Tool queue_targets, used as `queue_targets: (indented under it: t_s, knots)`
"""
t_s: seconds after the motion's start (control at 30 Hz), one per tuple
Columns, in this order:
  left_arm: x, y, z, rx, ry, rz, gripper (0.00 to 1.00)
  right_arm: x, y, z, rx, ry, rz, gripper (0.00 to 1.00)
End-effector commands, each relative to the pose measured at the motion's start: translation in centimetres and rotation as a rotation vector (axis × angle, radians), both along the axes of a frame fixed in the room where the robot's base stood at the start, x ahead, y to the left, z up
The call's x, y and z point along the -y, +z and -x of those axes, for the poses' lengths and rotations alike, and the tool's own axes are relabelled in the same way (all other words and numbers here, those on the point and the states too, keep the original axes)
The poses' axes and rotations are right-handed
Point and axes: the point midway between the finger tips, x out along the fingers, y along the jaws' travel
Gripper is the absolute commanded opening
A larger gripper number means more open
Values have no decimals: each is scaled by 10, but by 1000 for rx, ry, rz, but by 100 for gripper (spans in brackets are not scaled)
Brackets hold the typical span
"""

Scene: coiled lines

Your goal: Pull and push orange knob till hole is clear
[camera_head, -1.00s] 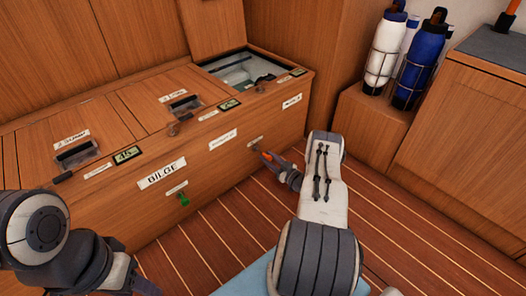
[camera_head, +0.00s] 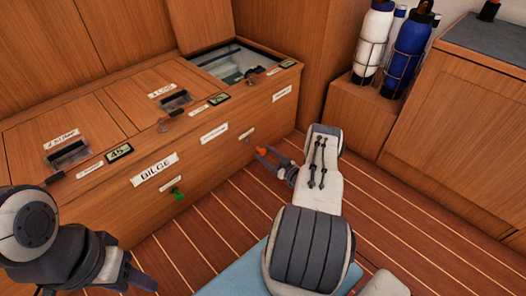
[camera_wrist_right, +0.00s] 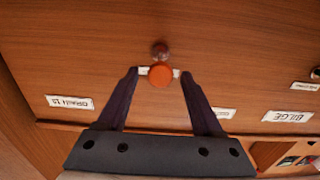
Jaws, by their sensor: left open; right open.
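The orange knob (camera_wrist_right: 160,75) is on the wooden cabinet front, in the middle of the right wrist view. A dark reddish round spot (camera_wrist_right: 160,49) lies just above it; I cannot tell whether that is the hole. My right gripper (camera_wrist_right: 158,73) is open, with one finger on each side of the knob; contact is not clear. In the head view my right gripper (camera_head: 262,152) is at the cabinet's lower right front, with orange showing at its tips. My left gripper (camera_head: 143,281) is open and empty at the lower left, away from the cabinet front.
The long wooden cabinet (camera_head: 215,165) has labels, small displays and an open top compartment (camera_head: 238,64) at its far end. A green knob (camera_head: 178,194) sits on its front. Bottles (camera_head: 411,50) stand in racks at right. The striped floor (camera_head: 400,220) is clear.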

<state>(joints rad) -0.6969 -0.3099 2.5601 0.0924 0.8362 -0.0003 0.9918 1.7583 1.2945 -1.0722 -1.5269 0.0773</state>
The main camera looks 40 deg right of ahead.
Motion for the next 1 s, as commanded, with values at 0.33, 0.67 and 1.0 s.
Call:
queue_targets:
  t_s: [0.33,0.67,1.0]
  knots:
    - [0,31,0,0,0,0,50,6,3,67,-1,-5,-3,67]
    - [0,34,0,0,0,0,50,6,0,84,0,0,-2,67]
    - [0,39,0,0,0,0,50,6,2,83,-12,-4,-112,0]
